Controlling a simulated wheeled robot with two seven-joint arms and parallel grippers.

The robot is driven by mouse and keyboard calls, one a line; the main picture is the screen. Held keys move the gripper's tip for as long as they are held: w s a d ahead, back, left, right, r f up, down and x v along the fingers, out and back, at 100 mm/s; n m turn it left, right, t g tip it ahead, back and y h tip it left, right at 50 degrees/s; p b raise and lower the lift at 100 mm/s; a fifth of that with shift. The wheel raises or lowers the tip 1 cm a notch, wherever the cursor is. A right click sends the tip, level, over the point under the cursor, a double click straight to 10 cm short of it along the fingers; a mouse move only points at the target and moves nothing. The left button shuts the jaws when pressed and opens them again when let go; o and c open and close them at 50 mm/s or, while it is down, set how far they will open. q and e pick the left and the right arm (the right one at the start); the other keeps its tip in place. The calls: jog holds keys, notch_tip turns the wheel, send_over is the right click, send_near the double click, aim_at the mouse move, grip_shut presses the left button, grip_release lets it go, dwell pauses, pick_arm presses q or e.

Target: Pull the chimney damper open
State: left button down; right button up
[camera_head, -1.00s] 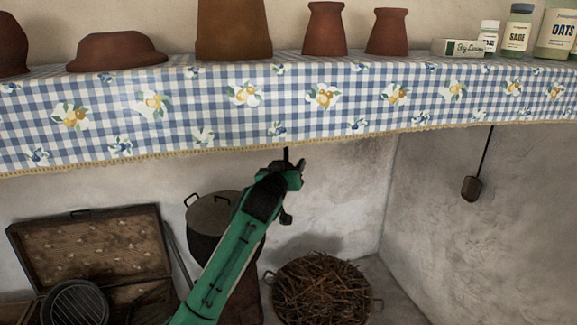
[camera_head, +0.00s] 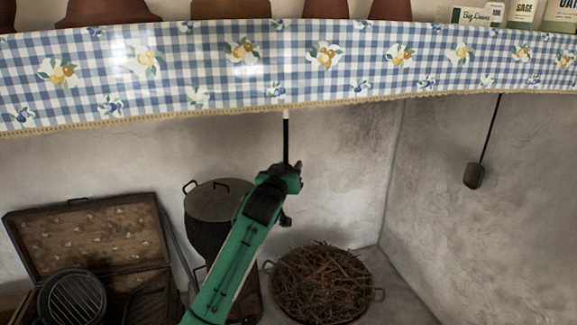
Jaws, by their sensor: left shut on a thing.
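A thin upright rod (camera_head: 286,140), dark with a short pale part at its top, comes down from behind the cloth edge of the mantel shelf. I take it to be the damper pull; the damper itself is hidden above. My left gripper (camera_head: 285,172), at the end of my green arm, is shut on the lower part of this rod, below the cloth edge. Its fingers are mostly hidden by the wrist. My right gripper is not in view.
The shelf with its checked cloth (camera_head: 330,85) crosses above, bearing pots and jars. A cord with a dark weight (camera_head: 473,176) hangs at right. Below stand a lidded pot (camera_head: 218,202), a basket of twigs (camera_head: 322,284) and an open case (camera_head: 90,238).

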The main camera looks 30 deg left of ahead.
pick_arm(q)
jog(key=shift+f, duration=0.35)
jog(key=c, duration=1)
grip_release()
jog(key=shift+o, duration=0.5)
jog(key=shift+r, duration=0.1)
jog(key=shift+s, duration=0.1)
jog(key=shift+s+d, duration=0.1)
jog(key=shift+s, duration=0.1)
jog(key=b+v, duration=0.5)
jog(key=v, duration=0.8)
jog(key=shift+s, duration=0.15)
